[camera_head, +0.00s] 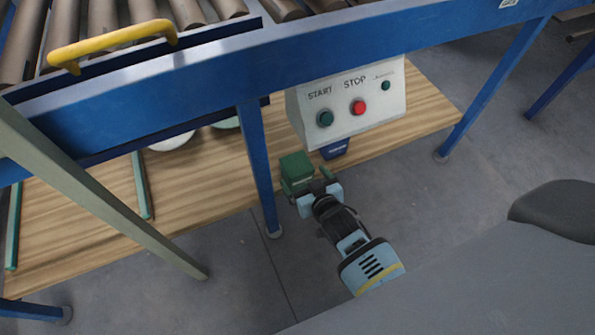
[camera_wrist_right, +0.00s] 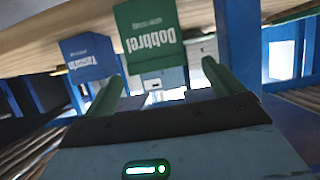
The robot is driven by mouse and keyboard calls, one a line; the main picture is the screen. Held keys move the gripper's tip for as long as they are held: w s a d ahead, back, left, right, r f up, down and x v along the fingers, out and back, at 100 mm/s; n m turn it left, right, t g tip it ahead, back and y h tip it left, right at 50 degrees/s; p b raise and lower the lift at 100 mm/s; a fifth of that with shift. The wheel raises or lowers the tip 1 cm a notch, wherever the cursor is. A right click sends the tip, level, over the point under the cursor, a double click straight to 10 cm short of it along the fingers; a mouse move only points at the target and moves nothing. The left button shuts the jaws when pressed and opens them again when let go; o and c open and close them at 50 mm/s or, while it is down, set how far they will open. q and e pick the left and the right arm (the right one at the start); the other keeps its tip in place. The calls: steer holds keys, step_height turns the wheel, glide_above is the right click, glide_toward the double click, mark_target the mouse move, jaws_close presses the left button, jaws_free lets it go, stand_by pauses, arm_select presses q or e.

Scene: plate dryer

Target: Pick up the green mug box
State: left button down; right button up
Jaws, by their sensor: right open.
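The green mug box (camera_head: 296,171) sits on the wooden shelf near its front edge, beside a blue table leg. It also shows in the wrist view, upside down with white lettering (camera_wrist_right: 150,38). My right gripper (camera_head: 316,186) is open just in front of it on the near side. In the wrist view the two green fingers (camera_wrist_right: 163,76) are spread and empty, with the green box beyond and between them. I cannot tell whether they touch it. My left gripper is not in view.
A blue box (camera_head: 335,149) stands right of the green box, under the control panel (camera_head: 350,105) with START and STOP buttons. A blue leg (camera_head: 258,170) stands close on the left. The wooden shelf (camera_head: 420,108) is bare to the right. Blue beams and rollers are above.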

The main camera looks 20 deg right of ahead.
mark_target(299, 168)
steer(key=shift+b+x, duration=0.5)
steer(key=shift+x, duration=0.75)
steer(key=shift+w, duration=0.15)
steer(key=b+x, duration=0.2)
steer(key=x, duration=0.2)
steer(key=shift+w+d+f, duration=0.15)
steer(key=shift+w+b, duration=0.25)
steer(key=shift+b, duration=0.1)
steer(key=c, duration=1.3)
steer(key=shift+r, duration=0.2)
